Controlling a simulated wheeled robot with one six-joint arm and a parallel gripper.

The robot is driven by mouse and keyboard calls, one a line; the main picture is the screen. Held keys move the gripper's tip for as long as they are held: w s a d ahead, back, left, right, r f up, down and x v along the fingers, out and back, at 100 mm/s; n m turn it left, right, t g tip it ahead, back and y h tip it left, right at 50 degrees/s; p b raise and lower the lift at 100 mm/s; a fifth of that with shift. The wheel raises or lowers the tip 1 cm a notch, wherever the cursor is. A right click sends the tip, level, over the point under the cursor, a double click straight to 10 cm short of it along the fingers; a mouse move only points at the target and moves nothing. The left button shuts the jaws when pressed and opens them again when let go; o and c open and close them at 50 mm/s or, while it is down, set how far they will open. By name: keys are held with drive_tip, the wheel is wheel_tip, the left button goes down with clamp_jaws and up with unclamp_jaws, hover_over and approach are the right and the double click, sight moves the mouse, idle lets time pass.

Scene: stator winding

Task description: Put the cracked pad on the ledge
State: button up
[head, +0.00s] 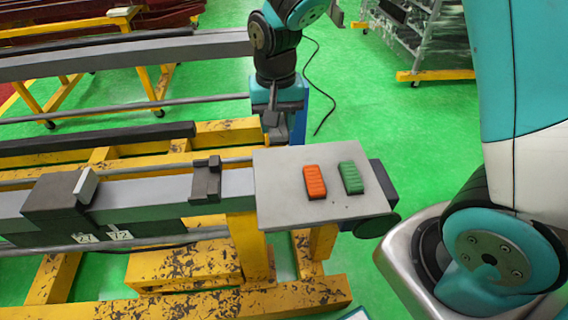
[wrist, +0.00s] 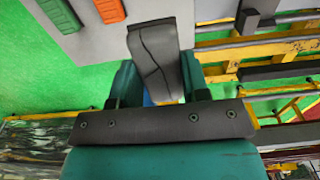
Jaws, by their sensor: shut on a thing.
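The cracked pad (wrist: 152,45) is dark grey with a thin black crack line along its face. My gripper (wrist: 158,72) is shut on it, with the pad between the two teal fingers and its far end sticking out beyond them. In the head view my gripper (head: 279,104) hangs just behind the back edge of a flat grey plate (head: 280,205), likely the ledge. The held pad is hard to make out there. An orange ribbed pad (head: 314,182) and a green ribbed pad (head: 351,177) lie side by side on the plate.
A long grey rail (head: 145,193) with dark clamp blocks (head: 206,180) runs left from the plate, on a yellow frame (head: 190,270). The plate's left part is bare. A cable (head: 318,85) trails over the green floor behind.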

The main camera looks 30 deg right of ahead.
sight(278, 175)
wheel_tip(278, 175, down, 14)
drive_tip(key=shift+r+p, duration=0.15)
drive_tip(key=shift+p, duration=0.45)
drive_tip(key=shift+f, duration=0.25)
drive_tip(key=o, duration=0.9)
drive_tip(key=shift+r, duration=0.1)
drive_tip(key=shift+o, duration=0.2)
wheel_tip(278, 175, up, 12)
drive_tip(key=shift+r+b, duration=0.1)
drive_tip(key=shift+b, duration=0.8)
drive_tip(key=s+a+r+n+y, duration=0.2)
drive_tip(key=s+r+n, duration=0.3)
drive_tip(key=s, duration=0.5)
drive_tip(key=s+a+r+n+y, duration=0.2)
drive_tip(key=s+r+n, duration=0.3)
drive_tip(key=s+r, duration=0.3)
drive_tip(key=shift+s+a+r+n, duration=0.3)
drive_tip(key=shift+s+a, duration=0.2)
drive_tip(key=shift+s, duration=0.45)
